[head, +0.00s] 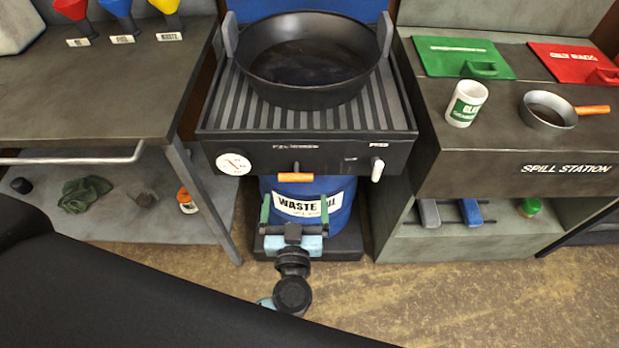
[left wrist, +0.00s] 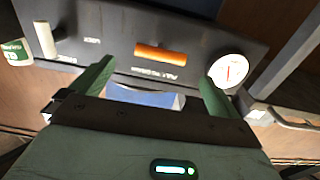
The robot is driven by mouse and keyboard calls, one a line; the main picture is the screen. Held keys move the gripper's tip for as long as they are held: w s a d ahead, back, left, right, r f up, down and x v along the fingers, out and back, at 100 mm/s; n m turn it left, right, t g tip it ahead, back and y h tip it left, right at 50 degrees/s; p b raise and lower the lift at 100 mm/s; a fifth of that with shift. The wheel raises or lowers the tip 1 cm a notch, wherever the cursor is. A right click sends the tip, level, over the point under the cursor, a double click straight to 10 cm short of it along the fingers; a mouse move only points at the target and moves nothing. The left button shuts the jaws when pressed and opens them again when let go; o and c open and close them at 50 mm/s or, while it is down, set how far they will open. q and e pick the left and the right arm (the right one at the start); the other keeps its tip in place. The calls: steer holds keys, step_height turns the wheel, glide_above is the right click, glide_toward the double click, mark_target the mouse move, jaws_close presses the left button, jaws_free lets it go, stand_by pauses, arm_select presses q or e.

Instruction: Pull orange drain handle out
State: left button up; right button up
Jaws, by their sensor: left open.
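My right gripper is not in view.
A blue waste barrel (head: 340,191) stands under the unit, behind my left gripper. A large black pan (head: 307,92) sits on the ribbed top. A white dial (head: 233,164) is left of the handle and a white lever (head: 377,171) right. Benches stand on both sides.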

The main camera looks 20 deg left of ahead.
mark_target(296, 180)
arm_select(q)
steer(key=shift+w, duration=0.1)
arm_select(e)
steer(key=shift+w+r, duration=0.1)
arm_select(q)
steer(key=x, duration=0.7)
steer(key=shift+w+a, duration=0.2)
steer(key=shift+w, duration=0.15)
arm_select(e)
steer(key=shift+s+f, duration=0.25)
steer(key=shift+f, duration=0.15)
arm_select(q)
steer(key=c, duration=1.1)
steer(key=p+v, duration=0.1)
steer(key=v, duration=0.3)
steer(key=shift+s+d+p, duration=0.1)
steer(key=shift+s+p, duration=0.15)
steer(key=shift+p, duration=0.15)
steer(key=shift+s+d+f, duration=0.1)
steer(key=shift+s+f, duration=0.05)
steer(key=shift+s, duration=0.05)
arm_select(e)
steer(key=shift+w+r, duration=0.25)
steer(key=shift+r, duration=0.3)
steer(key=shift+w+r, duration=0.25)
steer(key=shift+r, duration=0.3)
